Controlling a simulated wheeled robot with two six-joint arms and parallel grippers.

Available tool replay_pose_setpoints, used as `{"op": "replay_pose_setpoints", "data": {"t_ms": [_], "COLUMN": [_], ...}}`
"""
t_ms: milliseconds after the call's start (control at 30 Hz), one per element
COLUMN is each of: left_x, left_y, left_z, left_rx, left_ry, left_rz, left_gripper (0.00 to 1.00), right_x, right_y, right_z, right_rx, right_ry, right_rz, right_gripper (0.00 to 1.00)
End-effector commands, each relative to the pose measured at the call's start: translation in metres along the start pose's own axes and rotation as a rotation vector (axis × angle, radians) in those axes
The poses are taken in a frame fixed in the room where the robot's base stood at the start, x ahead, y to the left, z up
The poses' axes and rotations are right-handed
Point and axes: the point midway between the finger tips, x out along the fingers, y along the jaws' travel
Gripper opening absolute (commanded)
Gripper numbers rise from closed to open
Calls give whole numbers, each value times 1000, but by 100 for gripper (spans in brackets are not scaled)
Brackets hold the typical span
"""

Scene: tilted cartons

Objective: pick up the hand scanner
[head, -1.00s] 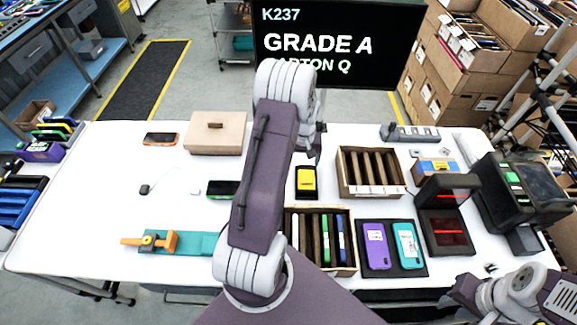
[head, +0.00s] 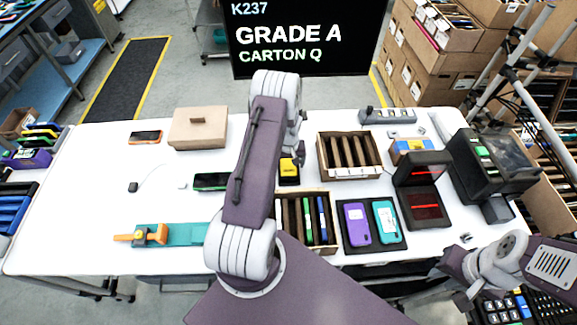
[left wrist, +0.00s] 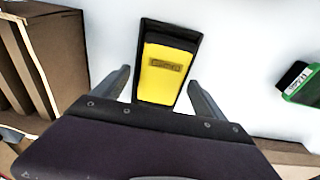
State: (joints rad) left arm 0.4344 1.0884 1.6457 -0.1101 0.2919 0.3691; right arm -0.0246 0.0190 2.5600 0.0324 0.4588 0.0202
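The hand scanner, as I take it, is the yellow and black device (head: 288,168) in a dark holder near the table's middle. In the head view my left arm and gripper partly cover it. In the left wrist view the yellow body (left wrist: 163,78) lies between and beyond the fingertips of my left gripper (left wrist: 160,84). The fingers are apart with nothing held, and no contact shows. In the head view my left gripper (head: 298,140) is mostly hidden by its arm. My right gripper (head: 456,278) is low at the right, past the table's front edge; its fingers are unclear.
A divided carton (head: 322,150) stands right of the scanner, another (head: 332,235) in front. A dark tray (head: 372,248) holds purple and teal phones. An orange tool (head: 150,235) sits on a teal strip. The table's left part has free room.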

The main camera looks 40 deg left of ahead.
Motion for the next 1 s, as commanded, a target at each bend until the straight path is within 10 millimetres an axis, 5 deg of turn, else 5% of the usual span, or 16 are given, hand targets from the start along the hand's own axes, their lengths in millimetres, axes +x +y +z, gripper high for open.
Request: {"op": "replay_pose_setpoints", "data": {"t_ms": [33, 167, 267, 567, 800, 1000], "left_x": [0, 0, 0, -5, -42, -67], "left_y": [0, 0, 0, 0, 0, 48], "left_z": [0, 0, 0, -1, -7, -1], "left_rx": [0, 0, 0, 0, 0, 6], "left_ry": [0, 0, 0, 1, 7, 4], "left_rz": [0, 0, 0, 0, 2, 2], "left_gripper": [67, 31, 20, 20, 20, 20], "right_x": [0, 0, 0, 2, 16, 29], "right_y": [0, 0, 0, 0, 0, 0], "right_z": [0, 0, 0, 0, 2, 3], "right_rx": [0, 0, 0, 0, 0, 0], "right_ry": [0, 0, 0, 0, 0, 0], "right_rz": [0, 0, 0, 0, 0, 0], "right_gripper": [27, 27, 27, 27, 27, 27]}}
